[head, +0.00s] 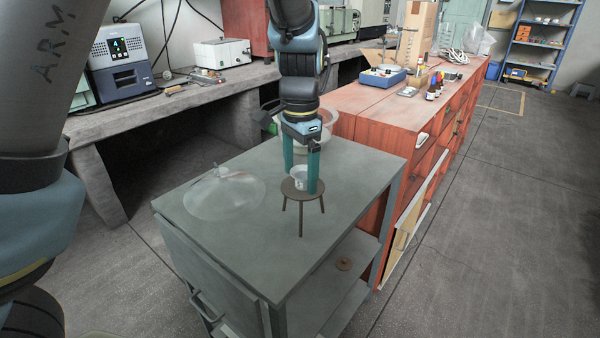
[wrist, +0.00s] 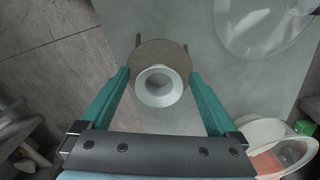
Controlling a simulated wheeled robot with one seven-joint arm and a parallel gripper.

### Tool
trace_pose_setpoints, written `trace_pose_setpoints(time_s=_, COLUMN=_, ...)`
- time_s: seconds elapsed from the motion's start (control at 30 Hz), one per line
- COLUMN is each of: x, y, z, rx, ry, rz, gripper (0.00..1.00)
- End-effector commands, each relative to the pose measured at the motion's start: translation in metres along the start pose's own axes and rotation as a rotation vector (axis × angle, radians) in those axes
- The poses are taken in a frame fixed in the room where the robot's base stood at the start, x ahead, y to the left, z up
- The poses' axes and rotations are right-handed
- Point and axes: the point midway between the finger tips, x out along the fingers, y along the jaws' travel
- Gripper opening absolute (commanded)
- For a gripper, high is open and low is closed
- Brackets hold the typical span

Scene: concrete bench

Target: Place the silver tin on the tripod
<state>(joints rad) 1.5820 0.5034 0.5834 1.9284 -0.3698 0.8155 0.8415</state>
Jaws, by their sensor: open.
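The silver tin (head: 298,171), pale and round with an open top, appears to stand upright on the brown tripod (head: 302,190), a small round top on thin legs. In the wrist view the tin (wrist: 159,86) lies over the tripod's disc (wrist: 150,50), nearer the gripper side of it. My gripper (head: 301,182) is open, its teal fingers pointing down on either side of the tin. In the wrist view my gripper (wrist: 160,77) shows gaps between both fingers and the tin. One finger hides part of the tin in the head view.
A clear, low, round glass-like piece (head: 225,195) lies left on the grey cabinet top (head: 260,245). A large pale bowl (head: 327,118) stands behind my gripper. A small brown disc (head: 344,264) is on the lower shelf. The cabinet's front top is clear.

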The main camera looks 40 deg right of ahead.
Motion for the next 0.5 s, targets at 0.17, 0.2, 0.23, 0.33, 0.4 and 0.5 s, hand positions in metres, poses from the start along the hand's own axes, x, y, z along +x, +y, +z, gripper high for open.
trace_pose_setpoints(time_s=0.17, x=-0.031, y=0.0, z=-0.001, rx=0.001, ry=0.007, rz=-0.002, gripper=0.95)
trace_pose_setpoints(time_s=0.2, x=-0.04, y=0.0, z=-0.002, rx=0.002, ry=0.007, rz=-0.001, gripper=0.95)
trace_pose_setpoints(time_s=0.23, x=-0.047, y=0.0, z=-0.002, rx=0.002, ry=0.008, rz=-0.001, gripper=0.95)
trace_pose_setpoints(time_s=0.33, x=-0.068, y=-0.001, z=-0.001, rx=0.001, ry=0.007, rz=-0.001, gripper=0.95)
trace_pose_setpoints(time_s=0.4, x=-0.081, y=-0.001, z=-0.001, rx=0.001, ry=0.006, rz=-0.001, gripper=0.95)
trace_pose_setpoints(time_s=0.5, x=-0.097, y=-0.001, z=-0.001, rx=0.001, ry=0.004, rz=-0.001, gripper=0.95)
